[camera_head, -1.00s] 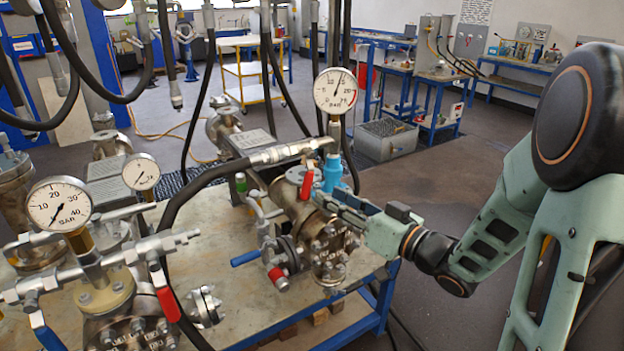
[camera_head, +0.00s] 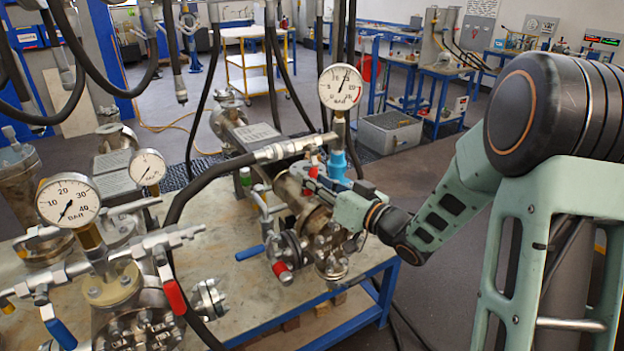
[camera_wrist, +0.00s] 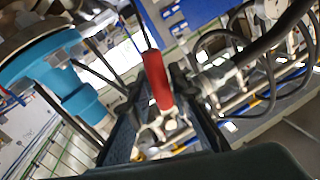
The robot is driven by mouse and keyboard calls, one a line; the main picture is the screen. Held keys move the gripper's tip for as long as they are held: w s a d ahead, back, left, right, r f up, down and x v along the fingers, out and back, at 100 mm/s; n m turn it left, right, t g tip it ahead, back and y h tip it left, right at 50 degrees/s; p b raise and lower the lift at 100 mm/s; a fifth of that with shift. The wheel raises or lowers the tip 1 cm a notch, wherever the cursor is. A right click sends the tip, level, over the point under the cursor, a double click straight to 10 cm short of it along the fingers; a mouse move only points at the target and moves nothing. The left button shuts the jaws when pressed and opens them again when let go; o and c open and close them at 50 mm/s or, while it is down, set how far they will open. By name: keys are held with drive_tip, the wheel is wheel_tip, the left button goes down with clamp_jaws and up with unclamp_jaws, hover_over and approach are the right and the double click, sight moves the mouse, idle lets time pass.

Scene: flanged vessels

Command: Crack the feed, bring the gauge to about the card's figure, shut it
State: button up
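A flanged vessel (camera_head: 300,195) lies on the bench with a round BAR gauge (camera_head: 340,87) above it; its needle points up and slightly right. A blue fitting (camera_head: 337,163) sits below the gauge and looms at left in the wrist view (camera_wrist: 55,70). A small red valve handle (camera_head: 313,168) stands beside the blue fitting. In the wrist view the red handle (camera_wrist: 157,78) shows between the two fingers of my gripper (camera_wrist: 163,115). The fingers look apart, with gaps beside the handle. In the head view my gripper (camera_head: 312,184) is at the handle. I cannot make out a card.
Two more gauges, left (camera_head: 68,200) and smaller (camera_head: 147,167), stand over neighbouring vessels. A blue lever (camera_head: 250,253) and another red handle (camera_head: 175,297) stick out nearby. A thick black hose (camera_head: 200,185) arcs across the bench (camera_head: 235,300).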

clamp_jaws()
drive_tip(key=shift+w+d+f+n+b, duration=0.25)
drive_tip(key=shift+n+b, duration=0.35)
drive_tip(key=shift+b, duration=0.3)
drive_tip(key=shift+w+d+r+n+h+b, duration=0.15)
drive_tip(key=shift+w+d+n+h+b, duration=0.15)
drive_tip(key=shift+d+n+b, duration=0.45)
drive_tip(key=shift+a, duration=0.25)
drive_tip(key=o, duration=0.5)
unclamp_jaws()
drive_tip(key=shift+s, duration=0.1)
